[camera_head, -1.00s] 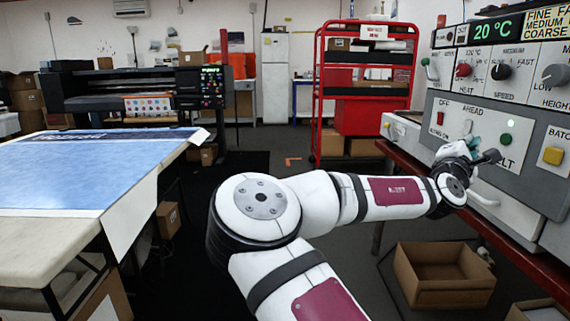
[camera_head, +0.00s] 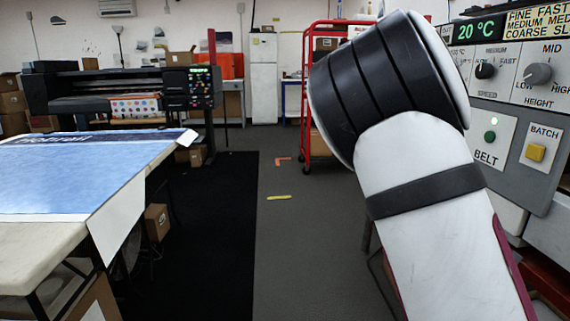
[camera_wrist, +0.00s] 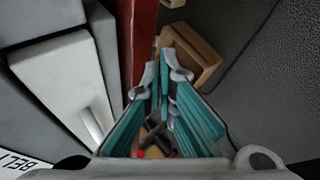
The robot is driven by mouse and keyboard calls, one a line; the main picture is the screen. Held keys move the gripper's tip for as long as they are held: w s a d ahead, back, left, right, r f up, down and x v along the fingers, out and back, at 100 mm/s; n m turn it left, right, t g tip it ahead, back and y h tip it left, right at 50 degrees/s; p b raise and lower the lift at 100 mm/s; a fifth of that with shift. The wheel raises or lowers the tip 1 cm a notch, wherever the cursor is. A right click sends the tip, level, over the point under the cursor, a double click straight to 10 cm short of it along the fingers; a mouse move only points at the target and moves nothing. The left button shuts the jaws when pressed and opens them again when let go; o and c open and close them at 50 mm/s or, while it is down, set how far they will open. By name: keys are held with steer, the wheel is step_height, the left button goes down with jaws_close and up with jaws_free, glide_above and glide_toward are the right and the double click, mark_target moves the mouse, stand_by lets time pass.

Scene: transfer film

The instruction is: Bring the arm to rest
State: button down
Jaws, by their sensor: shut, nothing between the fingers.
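My arm (camera_head: 425,190) stands large and raised in the right half of the head view. It hides part of the control panel and the red rack behind it. My gripper (camera_wrist: 165,74) shows only in the wrist view, with its teal-padded fingers shut and nothing between them. It hangs over a red edge (camera_wrist: 139,40), with the grey machine front to its left and the dark floor to its right. I cannot tell how far it is from these surfaces.
The control panel (camera_head: 520,120) with knobs and buttons is close on the right. An open cardboard box (camera_wrist: 205,53) lies beyond the fingertips. A printing table (camera_head: 70,175) stands at the left. A red rack (camera_head: 308,110) stands behind my arm.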

steer(key=s+a+m+g+y, duration=0.15)
steer(key=s+a+y, duration=0.4)
steer(key=a, duration=0.55)
steer(key=s+a+m+g+y, duration=0.15)
steer(key=s+a+y, duration=0.25)
steer(key=s+a, duration=0.45)
steer(key=s+a+r+m+g, duration=0.1)
steer(key=s+a+r, duration=0.2)
steer(key=s, duration=0.4)
steer(key=s+a+r, duration=0.3)
steer(key=s+a, duration=0.1)
steer(key=s, duration=0.4)
steer(key=s+a+r+m+g, duration=0.1)
steer(key=s+a+r, duration=0.2)
steer(key=s, duration=0.4)
step_height(320, 180, up, 31)
steer(key=t+p, duration=0.4)
steer(key=p, duration=2.5)
steer(key=shift+d+n+h+p, duration=0.3)
steer(key=shift+n+h, duration=0.05)
steer(key=shift+n, duration=0.05)
steer(key=shift+f, duration=0.1)
